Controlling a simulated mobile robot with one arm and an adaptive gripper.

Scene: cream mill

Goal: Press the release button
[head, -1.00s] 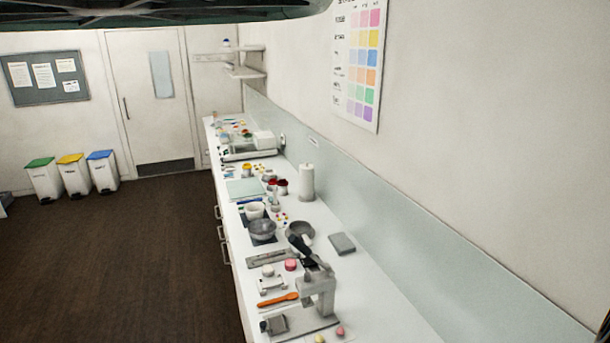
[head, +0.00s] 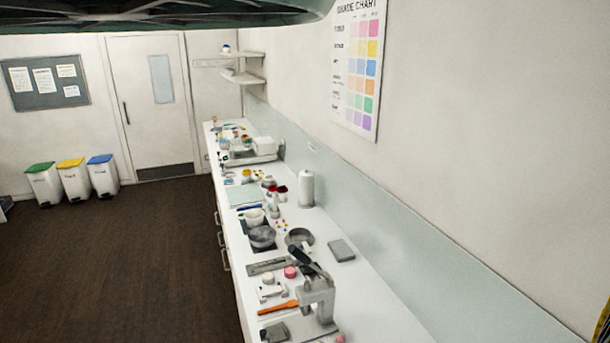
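No release button can be made out at this size. A grey press-like stand (head: 318,298) with a dark lever handle (head: 308,262) stands near the front of the long white counter. A flat grey block (head: 275,331) lies at its left on the base. My gripper cannot be made out in the head view.
The counter (head: 385,320) runs away along the right wall. It holds an orange-handled tool (head: 278,307), grey bowls (head: 262,237), a paper roll (head: 306,189), a grey pad (head: 341,250) and small containers. Three bins (head: 74,179) stand by the door. The brown floor (head: 120,270) on the left is clear.

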